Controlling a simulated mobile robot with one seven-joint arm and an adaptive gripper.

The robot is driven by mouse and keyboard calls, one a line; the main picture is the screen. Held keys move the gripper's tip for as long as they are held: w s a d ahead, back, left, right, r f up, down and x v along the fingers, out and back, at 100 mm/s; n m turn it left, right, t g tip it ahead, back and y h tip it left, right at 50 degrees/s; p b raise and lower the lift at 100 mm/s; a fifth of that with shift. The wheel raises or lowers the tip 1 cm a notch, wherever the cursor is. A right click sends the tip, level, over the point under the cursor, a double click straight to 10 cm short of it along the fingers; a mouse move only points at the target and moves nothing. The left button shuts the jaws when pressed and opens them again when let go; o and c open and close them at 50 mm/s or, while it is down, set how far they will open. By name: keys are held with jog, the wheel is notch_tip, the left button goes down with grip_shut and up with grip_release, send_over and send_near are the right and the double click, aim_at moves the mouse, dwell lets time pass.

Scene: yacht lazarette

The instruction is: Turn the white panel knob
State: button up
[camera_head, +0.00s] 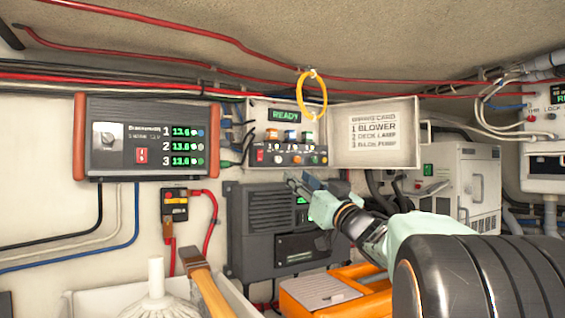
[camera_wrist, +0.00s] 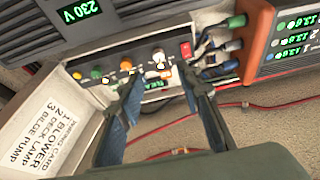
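The open panel box (camera_head: 255,118) hangs on the wall with a green READY display and a dark control strip. Small knobs (camera_head: 295,159) sit along that strip beside a red rocker switch (camera_head: 260,155); a small white knob (camera_wrist: 158,56) shows in the wrist view, beyond and between my fingertips.
The box's open lid (camera_head: 376,134) with a wiring card is at right. A yellow ring (camera_head: 311,95) hangs over the box. A dark grey unit (camera_head: 268,225) is below, near my gripper. Cables (camera_head: 225,130) run along the box's left side.

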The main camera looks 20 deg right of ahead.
aim_at(279, 160)
jog(key=p+x, duration=0.3)
jog(key=x, duration=0.8)
jog(key=shift+s+d+r, duration=0.1)
jog(key=shift+d+r, duration=0.05)
grip_shut()
